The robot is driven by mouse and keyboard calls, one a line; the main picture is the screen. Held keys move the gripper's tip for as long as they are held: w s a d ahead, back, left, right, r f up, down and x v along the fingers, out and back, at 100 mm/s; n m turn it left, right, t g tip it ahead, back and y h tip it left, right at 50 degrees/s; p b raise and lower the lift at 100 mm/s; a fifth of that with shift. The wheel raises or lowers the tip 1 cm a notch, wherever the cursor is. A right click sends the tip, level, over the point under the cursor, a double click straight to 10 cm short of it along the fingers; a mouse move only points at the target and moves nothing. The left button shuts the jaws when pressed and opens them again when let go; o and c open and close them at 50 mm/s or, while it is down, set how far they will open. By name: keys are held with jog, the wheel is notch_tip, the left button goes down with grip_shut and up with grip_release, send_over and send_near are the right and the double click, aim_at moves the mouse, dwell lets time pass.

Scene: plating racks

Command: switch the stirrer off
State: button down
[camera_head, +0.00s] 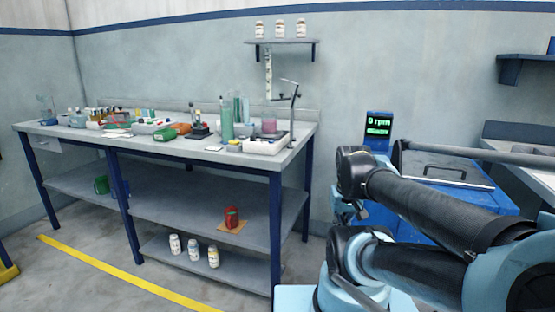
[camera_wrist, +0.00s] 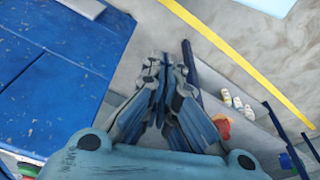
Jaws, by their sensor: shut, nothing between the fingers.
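The stirrer appears to be the white box-shaped unit (camera_head: 264,147) at the right end of the long bench in the head view. A beaker of pink liquid (camera_head: 268,126) is on or just behind it; I cannot tell which. A dark stand (camera_head: 293,115) rises beside it. A display (camera_head: 378,124) on the blue cabinet reads "0 rpm" in green; its second line is illegible. No switch or knob can be made out. My gripper (camera_wrist: 160,62) is shut and empty in the wrist view, pointing down past the cabinet edge, away from the stirrer.
The blue cabinet top (camera_head: 440,172) lies beside my arm and fills the left of the wrist view. The bench (camera_head: 240,163) holds bottles, trays and a green cylinder. Its lower shelf holds a red container (camera_head: 231,217). Open floor lies in front.

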notch_tip(320, 180, up, 34)
jog(key=r+m+g, duration=0.1)
jog(key=m+g, duration=0.1)
jog(key=m, duration=0.2)
send_over(272, 141)
jog(key=w, duration=0.3)
jog(key=shift+w+d+f, duration=0.15)
jog(key=shift+f, duration=0.1)
jog(key=shift+f, duration=0.1)
notch_tip(272, 141, down, 14)
jog(key=shift+w+r, duration=0.1)
